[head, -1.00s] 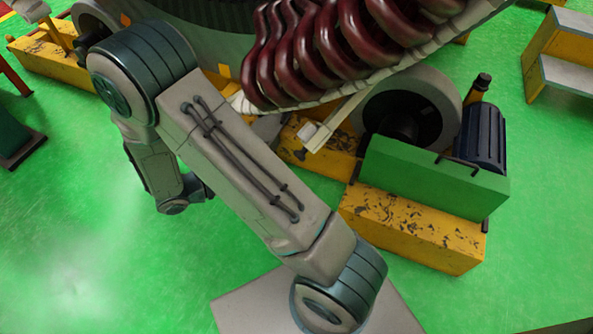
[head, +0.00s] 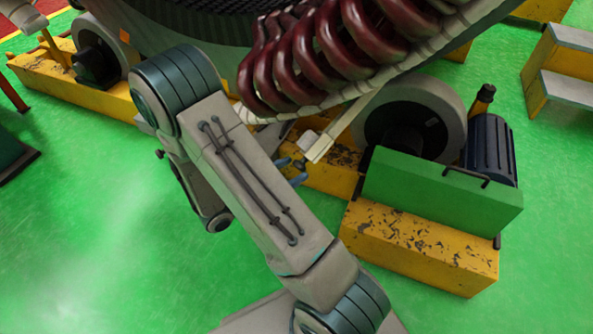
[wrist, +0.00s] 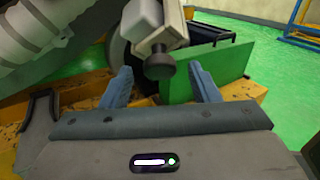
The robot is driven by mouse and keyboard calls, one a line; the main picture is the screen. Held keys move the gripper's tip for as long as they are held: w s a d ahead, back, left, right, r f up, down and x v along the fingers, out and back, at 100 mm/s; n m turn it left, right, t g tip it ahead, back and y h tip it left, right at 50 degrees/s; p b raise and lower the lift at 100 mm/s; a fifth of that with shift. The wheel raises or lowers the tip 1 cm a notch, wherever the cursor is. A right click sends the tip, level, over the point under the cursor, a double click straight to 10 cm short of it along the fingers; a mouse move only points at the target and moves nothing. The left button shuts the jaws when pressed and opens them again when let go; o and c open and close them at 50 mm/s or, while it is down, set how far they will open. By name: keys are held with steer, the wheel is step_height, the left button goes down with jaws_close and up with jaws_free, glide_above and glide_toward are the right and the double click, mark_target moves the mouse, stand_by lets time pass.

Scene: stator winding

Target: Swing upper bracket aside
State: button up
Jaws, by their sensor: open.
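The upper bracket, a pale bar with a small block at its end (head: 322,146), sticks out below the dark red coils of the stator (head: 330,45). In the wrist view the bracket's end (wrist: 160,40) hangs ahead of my gripper with a dark round knob (wrist: 159,65) on its underside. My gripper (wrist: 161,78) is open, with one blue finger on each side of the knob in the picture. I cannot tell whether a finger touches it. In the head view my gripper (head: 293,170) shows partly behind my arm, just left of the bracket's end.
A green box (head: 435,190) and a dark motor (head: 490,148) sit on the chipped yellow base (head: 420,245), with a grey roller (head: 450,100) behind. Yellow steps (head: 560,70) stand at the right. The green floor (head: 80,240) is clear at the left.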

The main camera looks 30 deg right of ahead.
steer(key=shift+w+d, duration=0.15)
steer(key=shift+d, duration=0.95)
